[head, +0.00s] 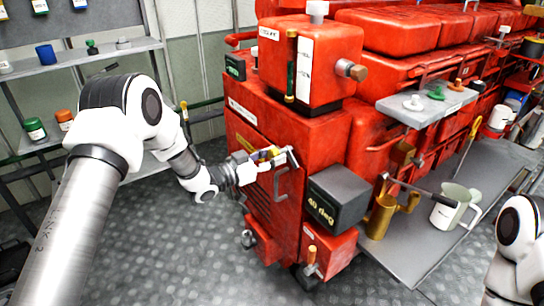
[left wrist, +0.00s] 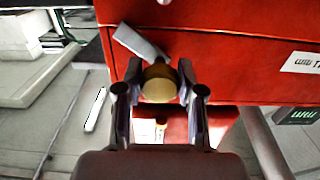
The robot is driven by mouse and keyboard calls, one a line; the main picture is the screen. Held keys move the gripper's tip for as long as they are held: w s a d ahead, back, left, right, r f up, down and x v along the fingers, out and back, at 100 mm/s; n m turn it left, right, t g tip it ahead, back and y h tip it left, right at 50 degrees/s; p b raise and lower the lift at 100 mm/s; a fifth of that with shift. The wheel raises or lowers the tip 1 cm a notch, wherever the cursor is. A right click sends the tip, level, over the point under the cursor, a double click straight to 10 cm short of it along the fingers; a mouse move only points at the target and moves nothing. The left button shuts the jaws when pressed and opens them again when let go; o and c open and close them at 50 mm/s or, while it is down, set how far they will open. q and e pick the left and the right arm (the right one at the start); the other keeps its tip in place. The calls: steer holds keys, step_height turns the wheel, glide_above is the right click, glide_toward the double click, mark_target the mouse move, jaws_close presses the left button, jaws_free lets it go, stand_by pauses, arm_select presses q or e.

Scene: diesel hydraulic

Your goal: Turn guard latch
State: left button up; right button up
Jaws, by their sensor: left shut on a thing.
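The guard latch shows in the left wrist view as a round brass knob (left wrist: 160,84) with a flat grey bar (left wrist: 139,41) slanting up and left from it, against the red machine face. My left gripper (left wrist: 159,92) is shut on the brass knob, with one finger on each side. In the head view my left gripper (head: 262,158) is at the front face of the red machine, and the grey bar (head: 292,157) sticks out just beyond it. The fingers hide part of the latch there.
The red machine (head: 290,205) fills the middle. A dark box marked "40 deg" (head: 338,196) juts out right of the latch. A grey handle (head: 281,184) sits just below it. A side tray (head: 440,215) holds a brass can (head: 381,217) and a pale jug (head: 452,206). Shelves stand left.

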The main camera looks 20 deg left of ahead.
arm_select(q)
steer(key=n, duration=0.4)
steer(key=shift+w+r+n, duration=0.1)
steer(key=shift+r+n, duration=0.2)
steer(key=shift+r, duration=0.05)
steer(key=shift+n+p, duration=0.5)
steer(key=shift+n, duration=1)
steer(key=o, duration=1.2)
steer(key=shift+c, duration=0.2)
steer(key=shift+f, duration=0.1)
